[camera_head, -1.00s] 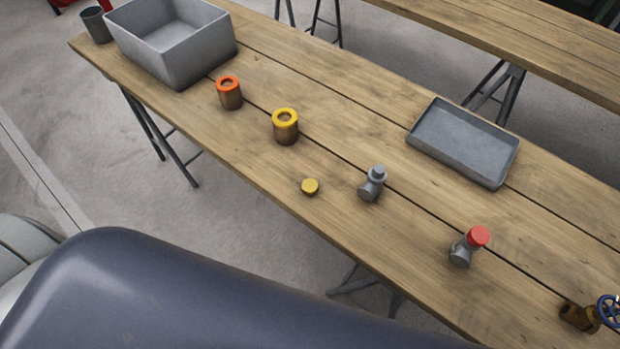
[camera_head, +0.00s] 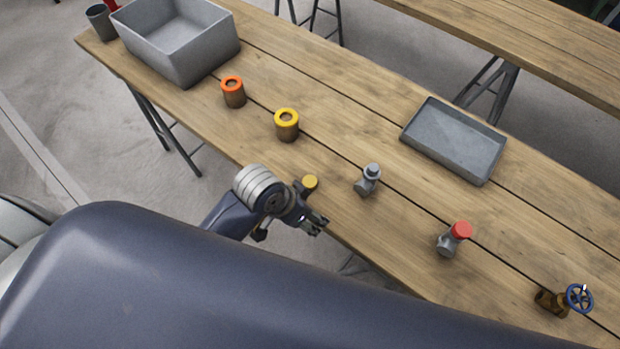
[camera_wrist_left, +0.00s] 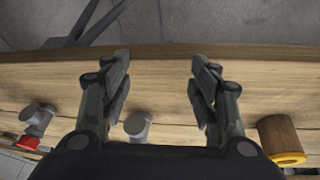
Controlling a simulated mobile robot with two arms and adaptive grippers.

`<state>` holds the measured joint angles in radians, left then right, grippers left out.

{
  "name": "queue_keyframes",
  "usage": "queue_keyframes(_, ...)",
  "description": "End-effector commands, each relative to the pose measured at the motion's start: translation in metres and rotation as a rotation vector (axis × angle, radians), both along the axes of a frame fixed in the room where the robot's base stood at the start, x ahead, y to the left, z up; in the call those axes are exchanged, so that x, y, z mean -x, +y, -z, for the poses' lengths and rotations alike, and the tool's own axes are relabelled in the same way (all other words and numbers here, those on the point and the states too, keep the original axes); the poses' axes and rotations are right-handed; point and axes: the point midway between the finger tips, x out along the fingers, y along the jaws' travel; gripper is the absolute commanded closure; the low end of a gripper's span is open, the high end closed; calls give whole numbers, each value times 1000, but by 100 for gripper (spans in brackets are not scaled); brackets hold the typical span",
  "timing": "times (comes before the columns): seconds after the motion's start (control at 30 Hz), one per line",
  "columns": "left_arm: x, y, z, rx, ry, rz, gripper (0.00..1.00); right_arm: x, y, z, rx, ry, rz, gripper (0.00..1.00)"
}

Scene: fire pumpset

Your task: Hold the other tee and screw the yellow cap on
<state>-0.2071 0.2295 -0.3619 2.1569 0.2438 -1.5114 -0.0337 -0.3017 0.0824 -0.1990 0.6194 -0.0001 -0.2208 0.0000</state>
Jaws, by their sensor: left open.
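The bare grey tee (camera_head: 368,179) stands on the table right of my left gripper, with no coloured cap on it; it also shows in the left wrist view (camera_wrist_left: 138,125). The yellow cap (camera_head: 310,181) lies near the table's front edge, just behind my left gripper. My left gripper (camera_head: 318,224) is open and empty at the front edge of the table, apart from the tee; its two fingers show in the left wrist view (camera_wrist_left: 160,85). Another grey tee (camera_head: 447,245) carries a red cap (camera_head: 461,230). My right gripper is not in view.
A yellow-ringed brown cylinder (camera_head: 287,129) and an orange-ringed one (camera_head: 233,95) stand to the left. A grey bin (camera_head: 200,60) is at far left, a grey tray (camera_head: 490,158) at back right. A brass valve with a blue handwheel (camera_head: 579,298) is at lower right.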

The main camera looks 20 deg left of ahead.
Motion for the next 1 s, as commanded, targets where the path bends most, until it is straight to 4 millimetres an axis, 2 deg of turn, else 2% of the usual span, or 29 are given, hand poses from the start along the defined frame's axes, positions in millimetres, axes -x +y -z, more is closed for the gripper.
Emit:
queue_keyframes(0.03, -11, -9, -7, 2, -10, 53, 45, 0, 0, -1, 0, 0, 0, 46)
queue_keyframes(0.2, -36, -37, -25, -14, -6, 253, 45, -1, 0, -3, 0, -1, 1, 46)
queue_keyframes(0.33, -53, -42, -38, -68, 20, 403, 45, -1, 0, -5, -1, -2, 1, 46)
queue_keyframes(0.47, -70, -31, -50, -148, 62, 518, 45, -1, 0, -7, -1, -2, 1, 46)
queue_keyframes(0.7, -96, 9, -74, -285, 151, 615, 45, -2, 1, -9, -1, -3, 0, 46)
queue_keyframes(0.83, -103, 24, -82, -322, 183, 628, 45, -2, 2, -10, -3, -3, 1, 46)
queue_keyframes(1.0, -105, 30, -85, -335, 198, 633, 45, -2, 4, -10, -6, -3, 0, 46)
